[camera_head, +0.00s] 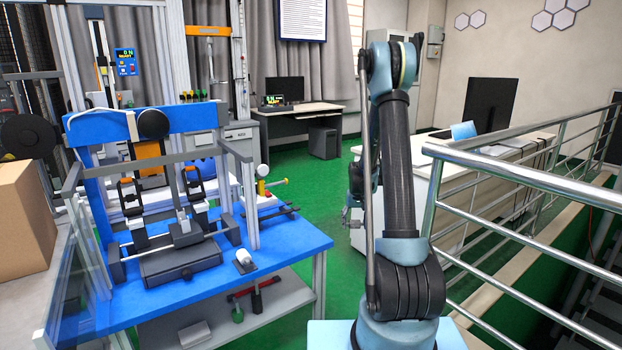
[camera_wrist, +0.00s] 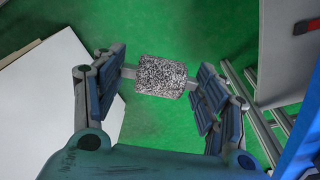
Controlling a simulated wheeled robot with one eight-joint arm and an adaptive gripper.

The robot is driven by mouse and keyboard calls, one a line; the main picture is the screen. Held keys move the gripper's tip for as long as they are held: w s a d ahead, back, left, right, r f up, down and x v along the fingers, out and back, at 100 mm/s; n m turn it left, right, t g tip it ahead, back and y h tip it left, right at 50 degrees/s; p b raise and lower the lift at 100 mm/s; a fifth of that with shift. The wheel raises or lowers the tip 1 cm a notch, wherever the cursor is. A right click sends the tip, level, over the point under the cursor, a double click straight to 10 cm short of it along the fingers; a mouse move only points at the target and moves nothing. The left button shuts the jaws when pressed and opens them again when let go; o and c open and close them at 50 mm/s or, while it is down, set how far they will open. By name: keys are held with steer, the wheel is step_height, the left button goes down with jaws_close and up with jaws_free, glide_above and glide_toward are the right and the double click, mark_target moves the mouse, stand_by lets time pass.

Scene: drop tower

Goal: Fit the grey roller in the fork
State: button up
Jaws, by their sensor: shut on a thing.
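My gripper (camera_wrist: 165,84) is shut on the grey roller (camera_wrist: 160,76), a speckled short cylinder held between the fingertips, with a pale stub at each end. The wrist view shows it above the green floor. In the head view my arm hides most of the gripper, and the roller cannot be made out. The blue drop-tower bench (camera_head: 290,243) stands left of my arm, apart from the gripper. On it a grey slotted upright (camera_head: 185,232) stands in the middle of the rig; I cannot tell for sure whether this is the fork.
A small white cylinder (camera_head: 243,256) rests at the bench's front. Rails and posts (camera_head: 250,205) surround the rig. A cardboard box (camera_head: 25,215) is at far left. A metal railing (camera_head: 520,180) and white desk (camera_head: 480,160) stand right. Green floor (camera_head: 320,195) lies clear between bench and arm.

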step_height(320, 180, down, 3)
steer(key=s, duration=0.3)
step_height(320, 180, up, 25)
steer(key=n+g+y, duration=0.1)
steer(key=n+g, duration=0.1)
steer(key=n, duration=2.3)
glide_above(303, 236)
steer(key=shift+d, duration=0.15)
steer(key=shift+f, duration=0.1)
step_height(303, 236, down, 18)
steer(key=shift+r, duration=0.2)
steer(key=shift+f, duration=0.15)
steer(key=o, duration=1.1)
